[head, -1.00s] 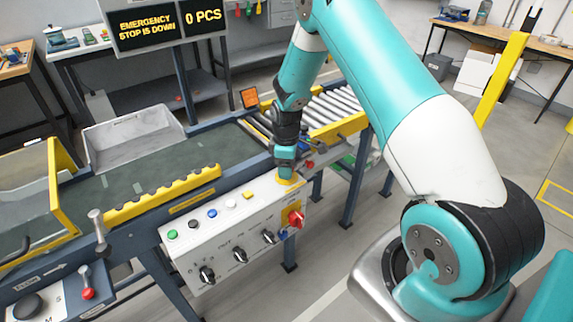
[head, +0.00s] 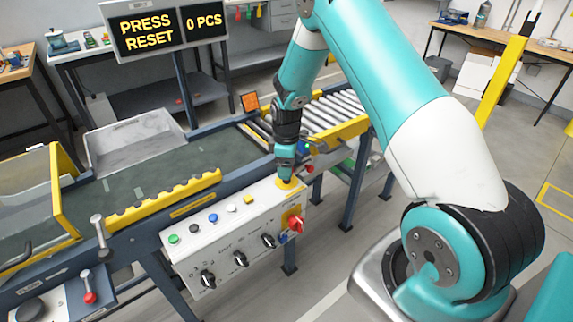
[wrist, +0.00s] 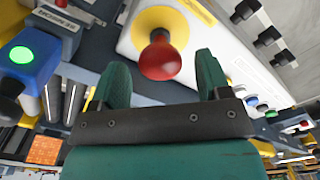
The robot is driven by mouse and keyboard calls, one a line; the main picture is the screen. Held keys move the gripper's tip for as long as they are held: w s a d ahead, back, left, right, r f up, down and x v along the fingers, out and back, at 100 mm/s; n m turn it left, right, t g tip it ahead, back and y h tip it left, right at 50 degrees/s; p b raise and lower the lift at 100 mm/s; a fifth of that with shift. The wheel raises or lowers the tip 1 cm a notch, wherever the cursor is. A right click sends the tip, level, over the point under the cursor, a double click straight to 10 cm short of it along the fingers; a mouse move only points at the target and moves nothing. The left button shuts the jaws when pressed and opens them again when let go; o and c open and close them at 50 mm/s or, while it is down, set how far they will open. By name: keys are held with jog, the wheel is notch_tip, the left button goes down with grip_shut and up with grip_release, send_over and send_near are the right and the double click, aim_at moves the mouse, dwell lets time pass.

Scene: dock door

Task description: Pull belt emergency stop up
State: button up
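The belt emergency stop (wrist: 160,58) is a red mushroom button on a yellow round base, in the wrist view. It stands at the end of the white control panel (head: 221,250). My gripper (wrist: 161,75) is open, with one green finger on each side of the red head; gaps show between the fingers and the head. In the head view my gripper (head: 286,176) points down over the yellow base (head: 292,186) and hides the red head. The display (head: 148,33) reads "PRESS RESET".
The panel carries green, black, blue, white and yellow buttons, several black knobs and a red rotary switch (head: 295,223). A belt (head: 160,172) with a grey tray (head: 135,142) runs behind it. Rollers (head: 325,113) lie behind my gripper.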

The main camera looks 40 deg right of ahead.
notch_tip(320, 180, up, 17)
jog(key=b, duration=0.1)
jog(key=shift+r, duration=0.2)
dwell(0.3)
dwell(0.3)
jog(key=s+a+r+y, duration=0.1)
jog(key=s+a+r, duration=0.35)
jog(key=a, duration=0.25)
jog(key=s+a+r+y, duration=0.1)
jog(key=s+a+r, duration=0.2)
jog(key=s+a, duration=0.4)
jog(key=s+a+r+m+y, duration=0.1)
jog(key=s+a, duration=0.4)
jog(key=s, duration=0.3)
jog(key=s+a+m+y, duration=0.1)
jog(key=s+a, duration=0.3)
jog(key=s, duration=0.5)
jog(key=shift+a+r, duration=0.35)
jog(key=shift+a, duration=0.05)
